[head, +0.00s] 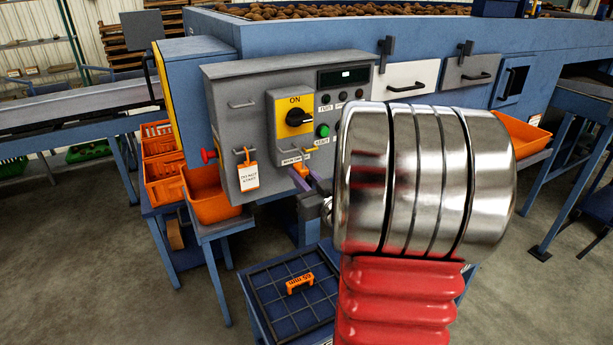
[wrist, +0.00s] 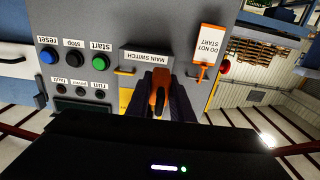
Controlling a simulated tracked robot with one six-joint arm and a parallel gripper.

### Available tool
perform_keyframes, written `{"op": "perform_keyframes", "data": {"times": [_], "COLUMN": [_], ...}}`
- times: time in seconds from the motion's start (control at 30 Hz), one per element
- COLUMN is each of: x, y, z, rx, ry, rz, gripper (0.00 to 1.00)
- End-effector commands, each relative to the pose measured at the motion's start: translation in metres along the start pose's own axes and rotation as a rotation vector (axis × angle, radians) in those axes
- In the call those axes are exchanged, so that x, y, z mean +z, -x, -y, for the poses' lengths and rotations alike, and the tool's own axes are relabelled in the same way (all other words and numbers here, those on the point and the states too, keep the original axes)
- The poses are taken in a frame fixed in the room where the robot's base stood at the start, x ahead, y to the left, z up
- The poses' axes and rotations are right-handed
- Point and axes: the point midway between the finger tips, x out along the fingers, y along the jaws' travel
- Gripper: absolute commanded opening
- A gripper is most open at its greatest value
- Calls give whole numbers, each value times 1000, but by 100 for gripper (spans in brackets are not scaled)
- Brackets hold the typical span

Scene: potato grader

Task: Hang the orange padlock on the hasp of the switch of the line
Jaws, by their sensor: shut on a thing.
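The orange padlock (head: 301,170) is between the fingers of my gripper (head: 304,178), just in front of the control box and below the MAIN SWITCH label. In the wrist view the padlock (wrist: 158,92) shows between the dark fingers of my gripper (wrist: 163,100). The line's switch (head: 298,117) is a black knob on a yellow plate marked ON. A small yellow loop, which looks like the hasp (head: 311,149), sticks out beside the label; it also shows in the wrist view (wrist: 125,71), apart from the padlock. The padlock's shackle is not clear.
A green start button (head: 322,130) is to the right. An orange block (head: 300,283) lies on the gridded tray (head: 262,314) below. Orange crates (head: 210,205) stand at the left.

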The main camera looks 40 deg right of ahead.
Motion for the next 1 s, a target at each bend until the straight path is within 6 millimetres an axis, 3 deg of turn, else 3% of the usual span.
{"op": "perform_keyframes", "data": {"times": [1.0], "x": [0], "y": [-58], "z": [0], "rx": [0], "ry": [0], "rz": [-1], "gripper": [0]}}
